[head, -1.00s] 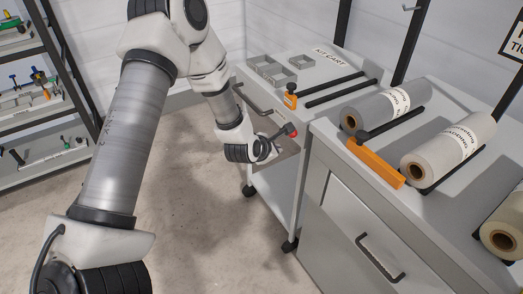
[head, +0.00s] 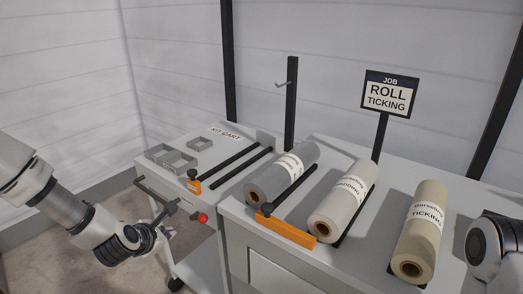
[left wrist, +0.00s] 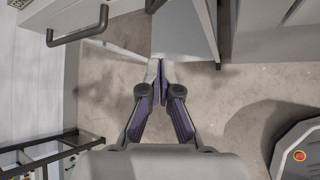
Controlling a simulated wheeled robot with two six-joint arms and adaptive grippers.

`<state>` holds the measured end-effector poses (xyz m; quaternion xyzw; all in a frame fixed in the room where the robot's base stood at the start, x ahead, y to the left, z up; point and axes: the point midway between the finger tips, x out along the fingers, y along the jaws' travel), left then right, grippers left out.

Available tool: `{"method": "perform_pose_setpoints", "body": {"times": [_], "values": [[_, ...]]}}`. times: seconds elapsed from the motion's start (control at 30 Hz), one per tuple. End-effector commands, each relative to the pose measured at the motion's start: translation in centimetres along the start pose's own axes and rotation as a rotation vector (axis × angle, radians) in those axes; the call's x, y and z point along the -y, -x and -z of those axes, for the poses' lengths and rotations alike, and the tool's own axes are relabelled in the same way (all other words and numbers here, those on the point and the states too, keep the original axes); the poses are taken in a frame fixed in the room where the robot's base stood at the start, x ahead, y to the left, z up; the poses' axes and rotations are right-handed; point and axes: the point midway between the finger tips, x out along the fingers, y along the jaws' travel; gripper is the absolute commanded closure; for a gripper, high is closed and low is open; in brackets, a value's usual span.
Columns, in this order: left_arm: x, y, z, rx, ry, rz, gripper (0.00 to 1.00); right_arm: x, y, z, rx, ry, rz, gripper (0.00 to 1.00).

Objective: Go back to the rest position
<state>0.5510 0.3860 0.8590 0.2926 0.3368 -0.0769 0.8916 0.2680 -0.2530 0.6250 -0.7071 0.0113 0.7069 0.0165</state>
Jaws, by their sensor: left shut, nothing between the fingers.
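My left gripper (head: 168,233) is at the lower left of the head view, at the end of the left arm, beside the front of the kit cart. In the left wrist view my left gripper (left wrist: 160,68) has its two fingers together with nothing between them, above the bare floor. Part of my right arm shows at the right edge of the head view; its gripper is out of the picture.
The kit cart (head: 219,152) has grey trays, dark bars and a red knob (head: 203,218). A job sign (head: 388,94) stands behind. Floor (left wrist: 240,90) lies below the left gripper.

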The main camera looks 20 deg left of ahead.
Motion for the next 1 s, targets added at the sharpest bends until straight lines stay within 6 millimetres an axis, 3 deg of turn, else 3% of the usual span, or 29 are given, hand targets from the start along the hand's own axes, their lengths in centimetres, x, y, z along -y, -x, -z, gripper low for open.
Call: {"method": "perform_pose_setpoints", "body": {"times": [0.07,0.13,0.17,0.27,0.37,0.4,0.5,0.53,0.6,0.7,0.8,1.0], "values": [[0.6,-0.3,0.8,-0.019,-0.003,0.013,1.00,0.0,0.1,0.0,0.000,0.000,0.000,0.60],[2.5,-0.9,2.4,-0.068,-0.042,0.049,1.00,0.0,0.5,0.0,0.000,0.000,0.000,0.60],[3.8,-1.2,3.4,-0.099,-0.072,0.074,1.00,0.0,0.7,0.0,0.000,0.000,0.000,0.60],[10.2,-1.4,7.8,-0.218,-0.215,0.204,1.00,0.0,1.4,0.0,0.000,0.000,0.000,0.60],[17.8,0.3,12.7,-0.301,-0.529,0.405,1.00,0.0,2.1,0.0,0.000,0.000,0.000,0.60],[20.7,1.5,14.7,-0.306,-0.704,0.505,1.00,0.0,2.3,0.0,0.000,0.000,0.000,0.60],[26.8,5.4,18.8,-0.219,-1.208,0.777,1.00,0.0,2.8,0.0,0.000,0.000,0.000,0.60],[27.9,6.3,19.5,-0.169,-1.347,0.843,1.00,0.0,2.8,0.0,0.000,0.000,0.000,0.60],[29.6,8.1,20.6,-0.030,-1.647,0.963,1.00,0.0,2.8,0.0,0.000,0.000,0.000,0.60],[30.1,8.9,20.6,0.171,-1.978,1.032,1.00,0.0,2.7,0.0,0.000,0.000,0.000,0.60],[30.1,9.1,20.6,0.316,-2.194,1.055,1.00,0.0,2.7,0.0,0.000,0.000,0.000,0.60],[30.1,9.0,20.6,0.401,-2.319,1.059,1.00,0.0,2.7,0.0,0.000,0.000,0.000,0.60]]}}
